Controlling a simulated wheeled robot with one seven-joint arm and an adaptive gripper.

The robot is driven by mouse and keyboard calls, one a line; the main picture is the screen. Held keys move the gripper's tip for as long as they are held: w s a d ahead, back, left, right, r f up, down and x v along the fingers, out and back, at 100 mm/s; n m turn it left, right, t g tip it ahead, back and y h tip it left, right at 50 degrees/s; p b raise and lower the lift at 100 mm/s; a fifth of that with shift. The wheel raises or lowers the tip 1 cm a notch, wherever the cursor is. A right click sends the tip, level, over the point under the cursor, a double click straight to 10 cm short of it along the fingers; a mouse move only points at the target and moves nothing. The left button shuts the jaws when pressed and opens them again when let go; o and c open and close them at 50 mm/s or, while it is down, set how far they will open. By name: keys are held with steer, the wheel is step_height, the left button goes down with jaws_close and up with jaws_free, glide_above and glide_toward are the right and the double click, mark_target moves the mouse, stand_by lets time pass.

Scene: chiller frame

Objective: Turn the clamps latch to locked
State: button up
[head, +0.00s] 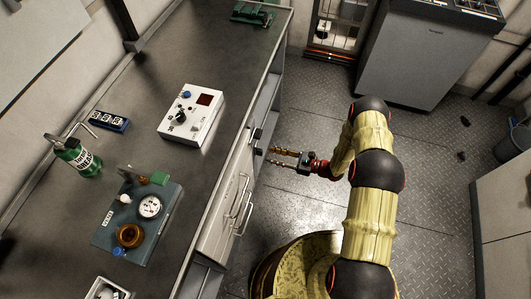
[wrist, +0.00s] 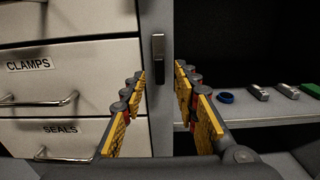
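The clamps drawer (wrist: 75,62), pale with a CLAMPS label and a bar handle, is at the left in the wrist view. A small latch (wrist: 158,58) with an upright grey lever sits on the grey post just right of it. My gripper (wrist: 161,70) is open and empty, its two yellow-padded fingers apart. The latch shows between and beyond the fingertips; I cannot tell the exact gap, but no contact shows. In the head view my gripper (head: 271,157) points left at the cabinet front, near small dark fittings on its edge.
The seals drawer (wrist: 62,138) is below the clamps drawer. An open shelf (wrist: 262,112) at the right holds a blue ring (wrist: 226,97) and small metal parts. In the head view, the workbench (head: 215,75) carries a white control box (head: 190,115).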

mark_target(259, 150)
steer(key=shift+x, duration=2)
steer(key=shift+c, duration=0.2)
jaws_close()
steer(key=shift+s, duration=0.1)
